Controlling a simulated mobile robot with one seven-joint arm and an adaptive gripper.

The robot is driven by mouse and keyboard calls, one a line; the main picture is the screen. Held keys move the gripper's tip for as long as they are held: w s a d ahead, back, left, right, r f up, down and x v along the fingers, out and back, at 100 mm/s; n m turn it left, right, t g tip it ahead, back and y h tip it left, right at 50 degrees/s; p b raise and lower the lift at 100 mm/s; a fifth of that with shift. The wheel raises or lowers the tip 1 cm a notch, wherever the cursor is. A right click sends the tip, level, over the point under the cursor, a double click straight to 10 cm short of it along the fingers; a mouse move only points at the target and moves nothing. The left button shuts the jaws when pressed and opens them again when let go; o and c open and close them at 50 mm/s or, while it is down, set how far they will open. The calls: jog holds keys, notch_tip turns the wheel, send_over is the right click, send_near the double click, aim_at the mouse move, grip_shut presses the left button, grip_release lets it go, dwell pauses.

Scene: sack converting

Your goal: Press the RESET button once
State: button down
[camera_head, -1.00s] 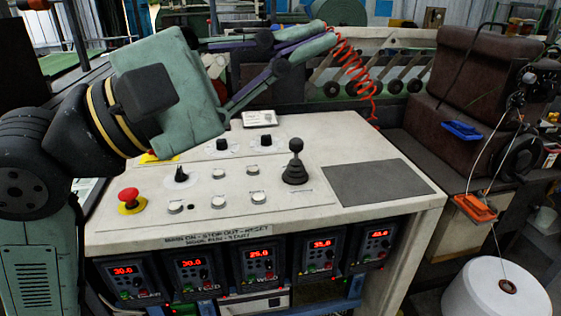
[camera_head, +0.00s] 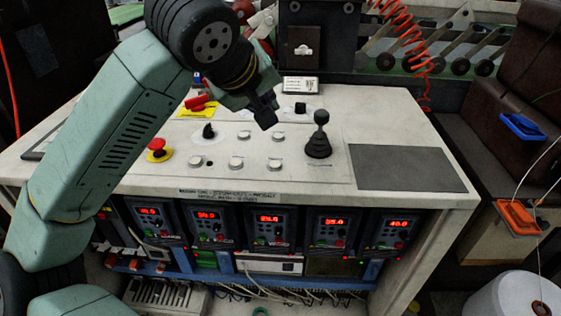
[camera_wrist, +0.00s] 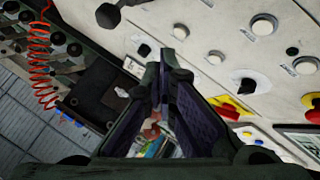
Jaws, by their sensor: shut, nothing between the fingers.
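The control panel (camera_head: 370,125) has several round white buttons in two rows. The back row holds two buttons, one (camera_head: 244,135) left of the other (camera_head: 278,136). The front row holds a left (camera_head: 197,162), a middle (camera_head: 236,163) and a right button (camera_head: 275,164). I cannot tell which is RESET; the label strip (camera_head: 235,194) on the front edge is too small to read surely. My gripper (camera_head: 266,118) is shut and empty, above the back row. In the wrist view my fingers (camera_wrist: 160,72) come together beside white buttons (camera_wrist: 215,57).
A black joystick (camera_head: 319,138) stands right of the buttons. A red emergency stop (camera_head: 157,147) on a yellow base and a black knob (camera_head: 208,131) are to the left. Another knob (camera_head: 300,108) and a red-yellow switch (camera_head: 198,104) stand behind. A grey pad (camera_head: 405,167) lies right.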

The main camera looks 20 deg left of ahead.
jog(key=b, duration=0.5)
send_over(271, 163)
notch_tip(271, 163, down, 8)
jog(key=shift+f+b, duration=0.35)
jog(key=shift+b, duration=0.25)
jog(key=shift+f, duration=0.15)
dwell(0.9)
jog(key=shift+f+b, duration=0.35)
jog(key=shift+b, duration=0.4)
jog(key=shift+f+b, duration=0.4)
jog(key=shift+b, duration=0.15)
dwell(0.4)
jog(key=shift+r, duration=0.15)
jog(key=shift+r+p, duration=0.35)
jog(key=shift+r, duration=0.4)
